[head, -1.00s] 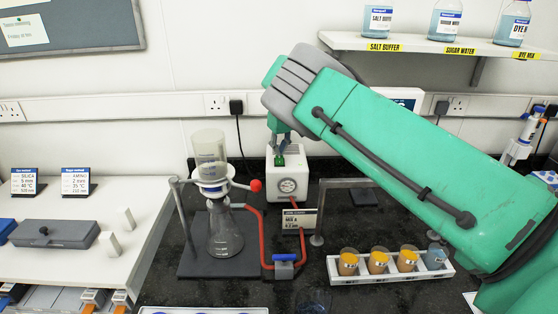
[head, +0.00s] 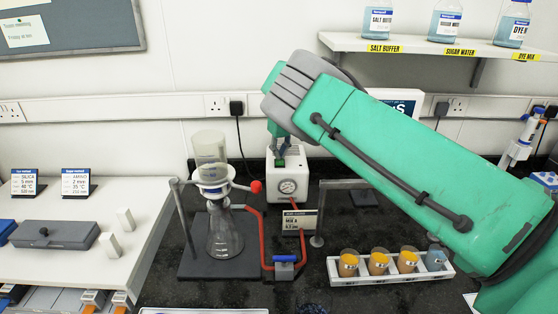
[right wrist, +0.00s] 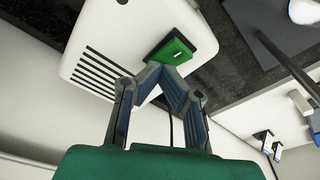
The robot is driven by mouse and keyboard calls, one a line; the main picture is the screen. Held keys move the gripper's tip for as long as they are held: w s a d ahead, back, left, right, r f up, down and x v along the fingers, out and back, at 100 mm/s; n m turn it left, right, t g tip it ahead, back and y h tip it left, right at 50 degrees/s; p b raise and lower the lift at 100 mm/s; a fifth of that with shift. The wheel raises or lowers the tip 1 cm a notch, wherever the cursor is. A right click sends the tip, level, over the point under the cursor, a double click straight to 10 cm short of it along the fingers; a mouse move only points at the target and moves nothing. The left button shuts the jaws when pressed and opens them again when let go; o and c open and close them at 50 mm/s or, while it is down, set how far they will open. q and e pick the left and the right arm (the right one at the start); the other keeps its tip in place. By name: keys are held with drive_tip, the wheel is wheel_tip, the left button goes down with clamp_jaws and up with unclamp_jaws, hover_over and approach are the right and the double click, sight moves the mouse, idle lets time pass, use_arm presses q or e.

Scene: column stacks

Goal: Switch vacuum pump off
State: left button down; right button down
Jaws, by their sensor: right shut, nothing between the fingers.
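The vacuum pump (head: 297,170) is a white box with a round gauge on its front, standing at the back of the dark bench in the head view. In the right wrist view the pump (right wrist: 115,32) has dark vent slots and a green rocker switch (right wrist: 176,47) with a small light mark. My right gripper (right wrist: 164,69) is shut and empty, its fingertips at the near edge of the switch. I cannot tell whether they touch it. In the head view my right gripper (head: 279,160) is over the pump's top and partly hides the switch. My left gripper is not in view.
A white rack (head: 392,276) of several vials stands front right. A small label sign (head: 299,222) stands before the pump.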

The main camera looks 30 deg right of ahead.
drive_tip(key=shift+r+p, duration=1.65)
drive_tip(key=shift+r, duration=1.7)
